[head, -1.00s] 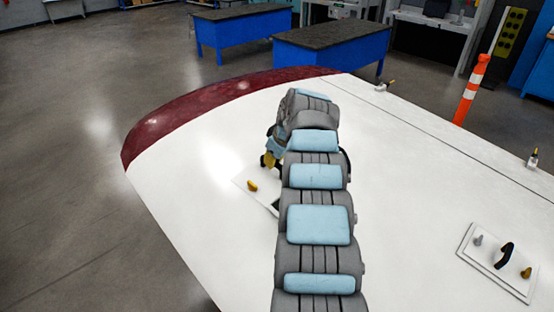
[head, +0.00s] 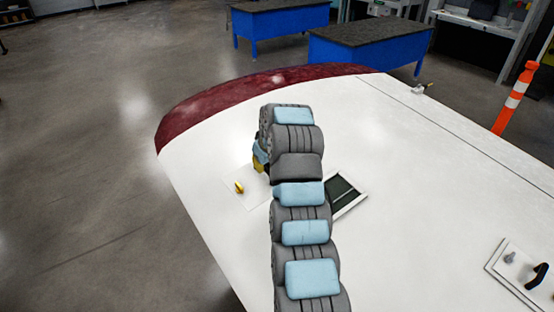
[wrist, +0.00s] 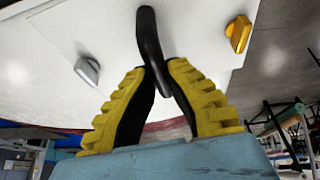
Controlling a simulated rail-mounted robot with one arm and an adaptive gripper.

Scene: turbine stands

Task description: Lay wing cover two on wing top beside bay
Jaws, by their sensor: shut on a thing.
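My gripper (wrist: 157,92) is shut on the black handle (wrist: 150,40) of a white wing cover (wrist: 190,40), with a grey knob (wrist: 88,70) and a yellow knob (wrist: 238,33) on either side. In the head view the held cover (head: 231,197) is left of my arm, partly hidden, over the white wing top (head: 215,150). I cannot tell whether it touches the wing. The open bay (head: 345,196), dark inside with a pale rim, lies to its right, partly behind my arm. My gripper's fingers are mostly hidden in the head view.
Another white cover (head: 510,290) with a black handle and grey knob is on the wing at lower right. A maroon edge (head: 230,92) bounds the wing's far left. An orange-and-white post (head: 515,98) and blue benches (head: 370,50) stand beyond. The wing left of the held cover is clear.

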